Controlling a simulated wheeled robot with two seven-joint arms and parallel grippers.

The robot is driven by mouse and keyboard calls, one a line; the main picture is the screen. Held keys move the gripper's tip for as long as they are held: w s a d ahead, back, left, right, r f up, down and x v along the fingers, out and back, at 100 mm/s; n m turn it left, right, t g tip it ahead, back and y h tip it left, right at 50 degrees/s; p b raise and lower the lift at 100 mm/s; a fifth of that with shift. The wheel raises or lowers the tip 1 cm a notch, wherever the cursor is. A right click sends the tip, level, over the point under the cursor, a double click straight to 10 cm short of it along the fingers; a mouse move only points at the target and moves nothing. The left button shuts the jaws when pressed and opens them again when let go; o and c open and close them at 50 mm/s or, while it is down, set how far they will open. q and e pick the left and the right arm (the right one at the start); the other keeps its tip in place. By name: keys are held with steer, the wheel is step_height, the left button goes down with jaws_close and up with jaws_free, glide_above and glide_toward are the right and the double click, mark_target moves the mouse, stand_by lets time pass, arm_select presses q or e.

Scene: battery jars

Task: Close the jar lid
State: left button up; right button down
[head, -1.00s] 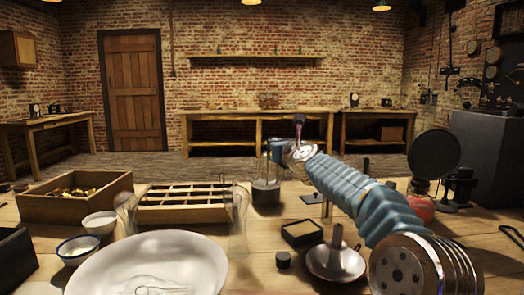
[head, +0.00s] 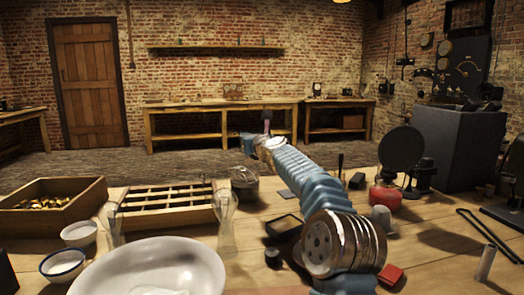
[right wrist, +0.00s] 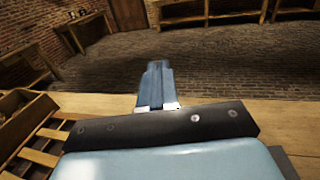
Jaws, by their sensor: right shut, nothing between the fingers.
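The jar (head: 244,184) is a small dark, glassy vessel standing on the table just right of the wooden compartment tray. A rounded rim or lid shows at its top, but it is too small to tell whether the lid is fully down. My right arm reaches across from the lower right. My right gripper (head: 248,144) is above and behind the jar in the picture, apart from it. In the right wrist view the gripper (right wrist: 158,88) is shut, its blue fingers together and empty, pointing past the table's far edge. The jar does not show there. My left gripper is not in view.
The compartment tray (head: 121,222) stands left of the jar, with clear glasses (head: 226,222) beside it. A wooden box (head: 20,224) of brass pieces, bowls (head: 63,265) and a large white basin (head: 95,283) are at left. A red burner (head: 386,195) stands right.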

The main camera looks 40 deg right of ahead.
steer(key=shift+w+d+f, duration=0.1)
steer(key=shift+w+d, duration=0.05)
steer(key=shift+w, duration=0.25)
stand_by(0.3)
steer(key=b+v, duration=0.5)
steer(key=v, duration=0.8)
steer(key=shift+s, duration=0.35)
steer(key=shift+f, duration=0.1)
